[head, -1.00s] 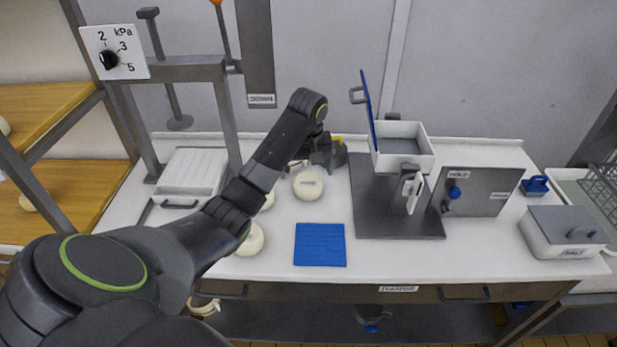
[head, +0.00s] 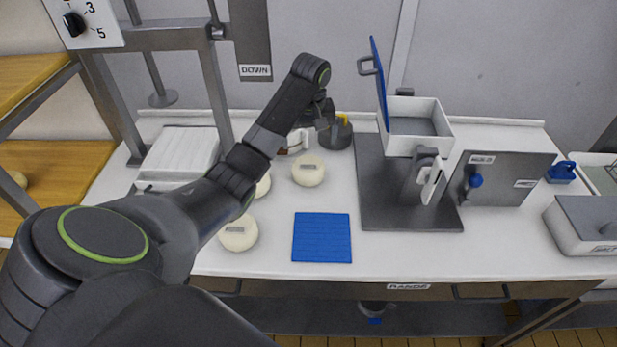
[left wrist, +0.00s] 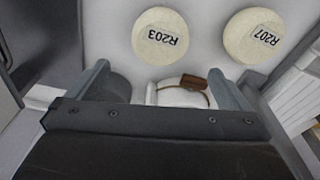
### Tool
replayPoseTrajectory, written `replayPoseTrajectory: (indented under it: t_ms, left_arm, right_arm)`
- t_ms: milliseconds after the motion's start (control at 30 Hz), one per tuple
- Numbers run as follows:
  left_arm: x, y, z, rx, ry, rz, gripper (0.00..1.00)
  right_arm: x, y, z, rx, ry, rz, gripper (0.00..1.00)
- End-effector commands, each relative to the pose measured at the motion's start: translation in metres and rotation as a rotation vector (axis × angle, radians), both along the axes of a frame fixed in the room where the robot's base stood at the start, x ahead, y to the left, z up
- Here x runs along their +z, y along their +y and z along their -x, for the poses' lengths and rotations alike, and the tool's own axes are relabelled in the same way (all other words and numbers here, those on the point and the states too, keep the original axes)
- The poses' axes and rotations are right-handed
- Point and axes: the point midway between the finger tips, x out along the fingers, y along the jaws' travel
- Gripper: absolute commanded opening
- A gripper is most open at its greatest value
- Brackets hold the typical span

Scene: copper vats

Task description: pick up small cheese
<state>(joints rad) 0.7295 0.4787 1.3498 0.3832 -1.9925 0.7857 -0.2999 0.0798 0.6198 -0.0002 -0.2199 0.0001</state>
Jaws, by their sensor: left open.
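Several pale round cheeses with labels lie on the white bench: one (head: 308,170) in the middle, one (head: 238,233) nearer the front, one (head: 263,186) partly hidden by my arm. I cannot tell by size which is the small one. In the left wrist view two cheeses marked R203 (left wrist: 161,36) and R207 (left wrist: 253,36) lie beyond my fingers. My left gripper (head: 322,112) is above the back of the bench, behind the middle cheese. It is open (left wrist: 170,88), with a white item with a brown part (left wrist: 183,92) showing between its fingers, not visibly gripped. My right gripper is not in view.
A dark grey pot (head: 336,136) stands beside my left gripper. A blue mat (head: 321,238) lies in front. A metal stand with an open white box (head: 418,125) is to the right. A press frame (head: 205,85) and white tray (head: 178,152) are at left.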

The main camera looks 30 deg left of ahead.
Motion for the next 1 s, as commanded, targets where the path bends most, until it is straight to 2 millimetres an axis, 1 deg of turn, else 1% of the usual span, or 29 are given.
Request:
replayPoseTrajectory:
  t_ms: [33,67,100,200,300,533,700,800,900,1000]
  left_arm:
    - [-0.015,0.001,0.001,0.001,0.010,0.002,1.00]
    - [-0.022,0.001,0.001,0.001,0.010,0.002,1.00]
    - [-0.027,0.001,-0.001,0.000,0.009,0.003,1.00]
    - [-0.045,0.003,-0.002,0.002,0.009,0.002,1.00]
    - [-0.058,0.004,-0.004,0.000,0.007,0.003,1.00]
    - [-0.072,0.005,-0.005,0.001,0.007,0.001,1.00]
    - [-0.095,0.006,-0.006,0.001,0.010,0.002,1.00]
    - [-0.109,0.007,-0.008,0.000,0.008,0.002,1.00]
    - [-0.116,0.007,-0.008,0.000,0.006,0.000,1.00]
    - [-0.118,0.008,-0.009,0.000,0.005,0.001,1.00]
  right_arm:
    - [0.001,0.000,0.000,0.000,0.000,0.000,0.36]
    - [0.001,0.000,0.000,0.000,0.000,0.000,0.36]
    - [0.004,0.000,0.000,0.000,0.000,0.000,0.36]
    - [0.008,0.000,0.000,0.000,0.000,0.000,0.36]
    - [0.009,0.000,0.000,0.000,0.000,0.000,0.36]
    - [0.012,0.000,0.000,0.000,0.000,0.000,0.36]
    - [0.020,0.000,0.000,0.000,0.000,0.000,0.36]
    - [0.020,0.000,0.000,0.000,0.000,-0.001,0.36]
    - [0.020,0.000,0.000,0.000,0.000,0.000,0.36]
    - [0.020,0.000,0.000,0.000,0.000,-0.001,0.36]
